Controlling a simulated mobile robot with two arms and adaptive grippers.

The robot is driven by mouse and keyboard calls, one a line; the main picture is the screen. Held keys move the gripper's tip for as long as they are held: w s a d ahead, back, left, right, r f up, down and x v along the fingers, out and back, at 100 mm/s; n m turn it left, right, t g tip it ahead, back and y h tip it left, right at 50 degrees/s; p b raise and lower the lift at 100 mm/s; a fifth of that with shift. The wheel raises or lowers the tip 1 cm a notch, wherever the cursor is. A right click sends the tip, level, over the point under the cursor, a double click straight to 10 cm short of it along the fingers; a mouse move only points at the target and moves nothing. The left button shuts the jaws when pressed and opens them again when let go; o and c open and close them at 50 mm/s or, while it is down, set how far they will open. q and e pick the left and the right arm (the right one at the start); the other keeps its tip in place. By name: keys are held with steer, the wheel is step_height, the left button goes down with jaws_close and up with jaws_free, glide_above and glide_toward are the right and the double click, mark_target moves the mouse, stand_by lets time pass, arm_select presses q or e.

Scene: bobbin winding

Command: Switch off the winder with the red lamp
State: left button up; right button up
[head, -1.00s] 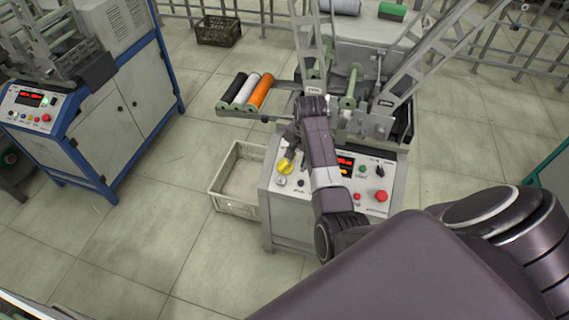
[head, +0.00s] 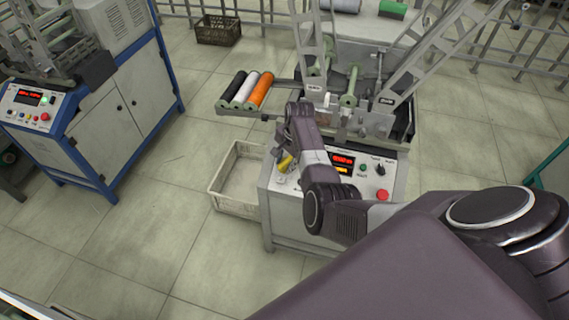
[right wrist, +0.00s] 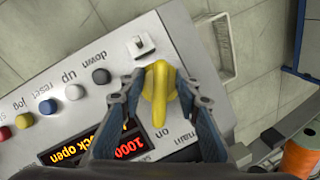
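The near winder (head: 290,225) stands at the centre of the head view with a lit display (head: 343,160). I cannot make out a red lamp on it. Its yellow main knob (right wrist: 160,92) shows clearly in the right wrist view, its long handle pointing up and down the picture, with "main" and "on" printed by it. My right gripper (right wrist: 161,84) is open with one finger on each side of the knob, close to it; contact is not clear. In the head view the gripper (head: 282,160) partly covers the knob. My left gripper is not in view.
A second winder with a blue frame (head: 60,150) and a green light stands at left. A beige crate (head: 222,196) is beside the near winder. Black, white and orange bobbins (head: 259,92) lie on its side rack. A red button (head: 382,195) is on the panel's right.

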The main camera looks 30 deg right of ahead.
steer(key=shift+c, duration=0.2)
jaws_close()
stand_by(0.3)
steer(key=shift+n+g, duration=0.4)
steer(key=shift+n, duration=0.6)
steer(key=shift+n+g+h, duration=0.4)
steer(key=shift+n, duration=0.8)
steer(key=n+g+h+b, duration=0.1)
steer(key=n, duration=0.2)
steer(key=shift+f, duration=0.1)
steer(key=shift+a+n+g+h+b, duration=0.1)
steer(key=shift+n+g+h+b, duration=0.35)
steer(key=shift+n, duration=1.35)
